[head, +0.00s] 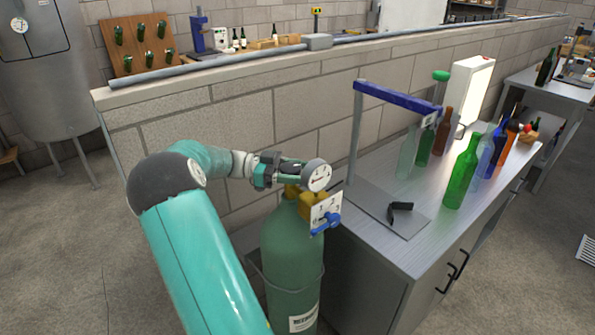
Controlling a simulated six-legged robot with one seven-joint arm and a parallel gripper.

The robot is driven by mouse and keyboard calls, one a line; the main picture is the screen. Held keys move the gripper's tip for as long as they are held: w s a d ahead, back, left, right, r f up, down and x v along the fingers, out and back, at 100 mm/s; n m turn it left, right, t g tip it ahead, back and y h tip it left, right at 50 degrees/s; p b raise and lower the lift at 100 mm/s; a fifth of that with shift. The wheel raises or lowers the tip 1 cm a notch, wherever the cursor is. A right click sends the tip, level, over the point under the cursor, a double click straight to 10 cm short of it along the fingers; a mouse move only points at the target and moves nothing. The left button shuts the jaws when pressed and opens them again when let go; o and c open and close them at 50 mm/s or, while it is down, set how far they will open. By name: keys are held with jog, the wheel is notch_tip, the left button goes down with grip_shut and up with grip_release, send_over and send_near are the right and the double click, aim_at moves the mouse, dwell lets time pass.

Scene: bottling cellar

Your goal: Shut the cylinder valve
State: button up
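A green gas cylinder (290,250) stands upright against the left end of the steel bench. On its top sits a yellow brass regulator body (311,203) with a round white gauge (317,175), a small white numbered plate (326,208) and a blue handle (327,225) below the plate. My gripper (292,171) is at the cylinder's top, just left of the gauge. It covers the area where the cylinder valve would be, so I cannot make out the valve. I cannot tell whether the fingers touch or hold anything.
A brick wall (250,115) with a pipe runs behind the cylinder. The steel bench (385,255) carries a stand with a blue arm (398,97), a small black object (400,210), several bottles and a light panel (472,85). Open floor lies left.

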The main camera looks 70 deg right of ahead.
jog(key=m+y, duration=0.2)
jog(key=y, duration=0.1)
jog(key=m+y, duration=0.2)
jog(key=y, duration=0.1)
jog(key=a+m+y, duration=0.1)
jog(key=m+y, duration=0.1)
jog(key=y, duration=0.1)
jog(key=shift+t+y, duration=0.3)
jog(key=shift+y, duration=0.3)
jog(key=o, duration=1)
jog(key=shift+m, duration=0.3)
jog(key=shift+c, duration=0.2)
jog(key=shift+n+h, duration=0.4)
jog(key=shift+h, duration=0.2)
